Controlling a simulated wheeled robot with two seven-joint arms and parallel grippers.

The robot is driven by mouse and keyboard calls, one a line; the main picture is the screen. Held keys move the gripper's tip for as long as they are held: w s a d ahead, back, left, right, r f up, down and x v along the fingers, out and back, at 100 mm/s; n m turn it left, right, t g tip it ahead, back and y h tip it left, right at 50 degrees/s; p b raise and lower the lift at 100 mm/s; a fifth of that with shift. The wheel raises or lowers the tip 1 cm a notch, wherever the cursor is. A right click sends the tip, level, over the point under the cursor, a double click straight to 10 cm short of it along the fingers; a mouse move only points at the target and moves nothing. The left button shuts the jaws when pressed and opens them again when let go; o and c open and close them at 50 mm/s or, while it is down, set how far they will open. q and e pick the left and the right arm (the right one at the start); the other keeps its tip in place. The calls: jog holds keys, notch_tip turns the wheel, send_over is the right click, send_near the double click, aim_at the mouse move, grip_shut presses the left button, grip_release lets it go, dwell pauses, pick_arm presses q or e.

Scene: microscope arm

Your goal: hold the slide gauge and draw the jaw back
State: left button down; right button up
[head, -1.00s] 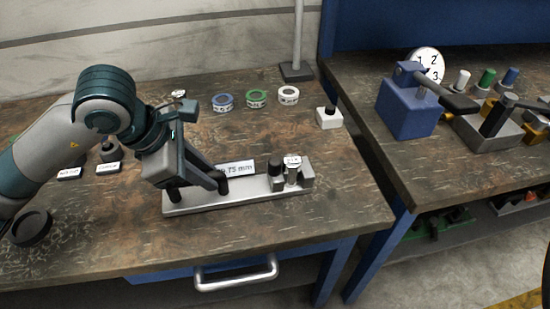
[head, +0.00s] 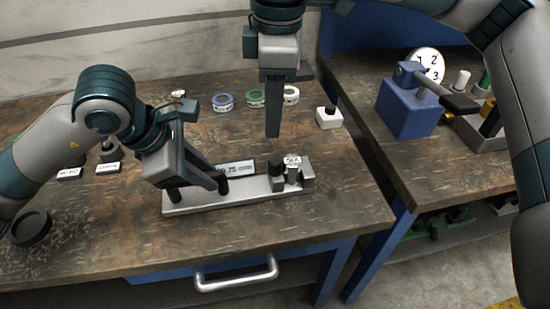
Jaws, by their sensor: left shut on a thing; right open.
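The slide gauge (head: 245,198) is a long light-grey bar lying on the brown bench, with black posts at its left part and a white label reading about 75 mm behind it. My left gripper (head: 198,190) is shut on the gauge's left end, at the black posts. The jaw (head: 277,182) is a small grey block with a black knob near the right end, beside a labelled silver piece (head: 293,174). My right gripper (head: 273,120) is open and empty, pointing down above and behind the jaw, apart from it.
A blue block (head: 408,110) with a lever sits on the right bench. A black round dish (head: 31,229) is front left.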

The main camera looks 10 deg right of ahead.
aim_at(275, 161)
jog(key=shift+s+d+f+h, duration=0.2)
jog(key=shift+s+f+h, duration=0.1)
jog(key=shift+s, duration=0.05)
jog(key=shift+w+f, duration=0.15)
jog(key=shift+f, duration=2.85)
jog(key=shift+w+f, duration=0.15)
jog(key=shift+f, duration=2.85)
